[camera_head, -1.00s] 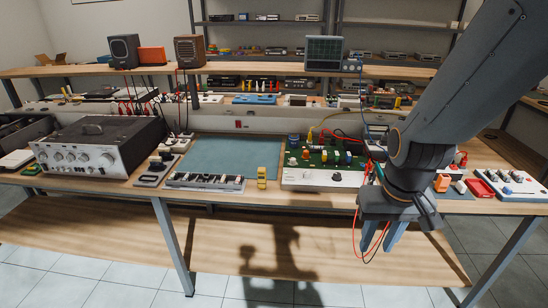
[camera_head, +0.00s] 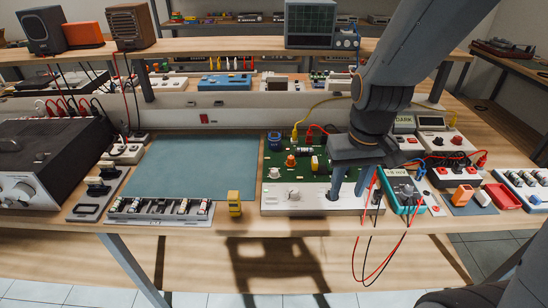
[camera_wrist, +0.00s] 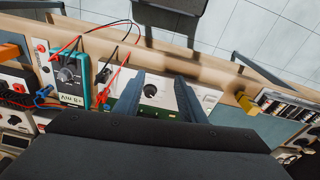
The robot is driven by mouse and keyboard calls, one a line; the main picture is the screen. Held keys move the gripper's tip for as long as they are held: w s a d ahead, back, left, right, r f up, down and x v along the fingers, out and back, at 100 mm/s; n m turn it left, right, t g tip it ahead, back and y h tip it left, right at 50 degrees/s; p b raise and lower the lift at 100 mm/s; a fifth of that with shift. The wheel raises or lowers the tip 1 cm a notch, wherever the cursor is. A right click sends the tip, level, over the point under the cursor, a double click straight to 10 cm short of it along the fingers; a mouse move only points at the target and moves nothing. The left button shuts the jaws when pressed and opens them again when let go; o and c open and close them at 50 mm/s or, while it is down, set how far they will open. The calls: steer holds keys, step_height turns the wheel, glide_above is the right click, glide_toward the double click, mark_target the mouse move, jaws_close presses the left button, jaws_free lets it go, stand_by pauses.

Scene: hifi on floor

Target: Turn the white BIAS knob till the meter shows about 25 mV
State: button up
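A white front panel (camera_head: 309,203) edges the green circuit board (camera_head: 318,178) on the bench. A pale knob (camera_head: 293,194) is on the panel's left half, left of my gripper. A black round knob (camera_wrist: 151,91) shows on the panel in the wrist view, between the fingers. My gripper (camera_head: 347,194) is open over the panel's right part, pointing down, with its fingers apart. Contact with the panel cannot be told. A teal multimeter (camera_head: 405,190) lies right of the board and also shows in the wrist view (camera_wrist: 68,75). Its reading is too small to read.
Red and black leads (camera_head: 383,256) hang over the bench edge beside my gripper. A yellow block (camera_head: 234,203) stands left of the panel. The teal mat (camera_head: 195,166) is clear. An orange block (camera_head: 463,194) and a red tray (camera_head: 502,196) are on the right.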

steer(key=w+a+f+n+b, duration=0.1)
steer(key=w+a+n, duration=0.1)
steer(key=w+a, duration=0.35)
steer(key=w+a+f+n+b, duration=0.1)
steer(key=w+a+n+b, duration=0.15)
steer(key=w, duration=0.55)
steer(key=n+g, duration=0.1)
steer(key=n, duration=0.3)
glide_above(274, 170)
steer(key=shift+s+d+f+m+b, duration=0.1)
steer(key=shift+d+f+m+b, duration=0.15)
steer(key=shift+f+b, duration=0.25)
steer(key=shift+a+f, duration=0.15)
steer(key=shift+a, duration=0.05)
step_height(274, 170, down, 7)
steer(key=shift+f+p, duration=0.15)
steer(key=shift+p, duration=0.7)
jaws_close()
